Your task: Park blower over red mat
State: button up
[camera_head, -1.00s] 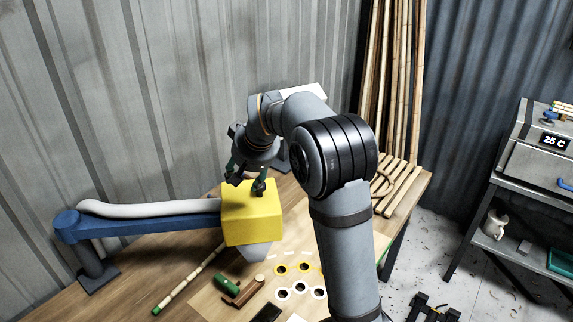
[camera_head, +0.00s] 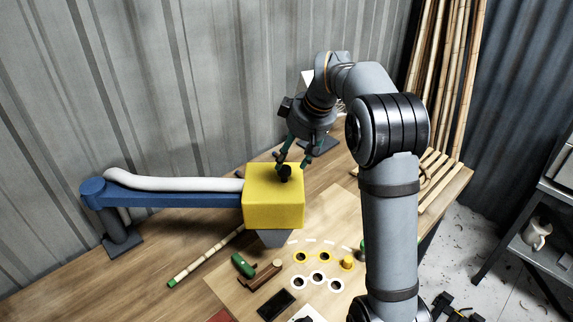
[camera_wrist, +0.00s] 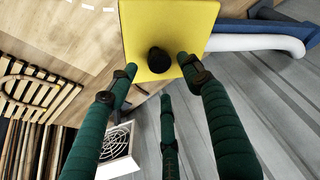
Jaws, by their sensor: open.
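The blower is a yellow box (camera_head: 273,197) with a black knob (camera_head: 285,172) on top and a grey nozzle below. It hangs at the end of a blue swing arm (camera_head: 175,199). My gripper (camera_head: 293,162) is open and empty, its green fingers just behind and above the knob. In the wrist view, the knob (camera_wrist: 158,60) shows between the spread fingertips (camera_wrist: 157,65); a small gap shows on each side. A red patch (camera_head: 222,315), probably the red mat, shows only in part at the bottom edge of the head view.
The blower's post (camera_head: 118,232) stands at the left. A segmented stick (camera_head: 205,257), a green cylinder (camera_head: 243,265) and a board with rings (camera_head: 318,277) lie in front. A white fan box (camera_wrist: 118,150) is behind the blower. Corrugated wall stands close behind.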

aim_at(284, 168)
jog(key=p+x, duration=0.1)
jog(key=x, duration=0.4)
jog(key=c, duration=0.4)
grip_shut()
dwell(0.4)
jog(key=shift+a, duration=0.1)
